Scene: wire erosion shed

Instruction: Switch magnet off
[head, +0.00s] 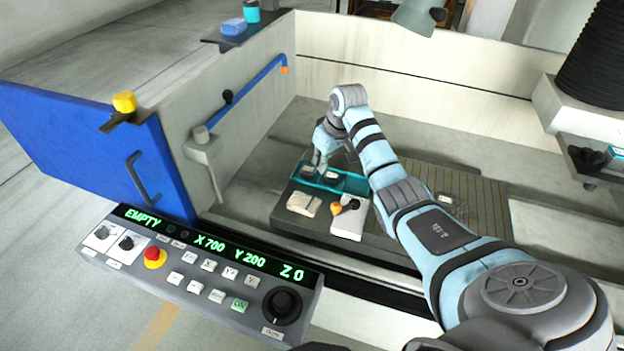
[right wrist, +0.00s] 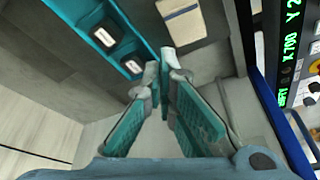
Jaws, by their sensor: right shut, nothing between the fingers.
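I cannot tell for certain which control is the magnet switch. A white block (head: 347,222) with an orange knob (head: 336,210) and a black part on top stands on a dark raised slab (head: 281,215) inside the machine. My right gripper (head: 321,165) is above the teal tray (head: 351,184) on the far side of the slab, apart from the white block. In the right wrist view its fingertips (right wrist: 166,63) are together with nothing between them, beside the teal tray (right wrist: 82,12). My left gripper is not in view.
A control panel (head: 190,262) reading EMPTY, with a red stop button (head: 155,257) and knobs, is at front left. A beige pad (head: 303,204) lies beside the white block. A blue door (head: 85,145) stands open at left. A slatted bed (head: 480,205) lies right of my arm.

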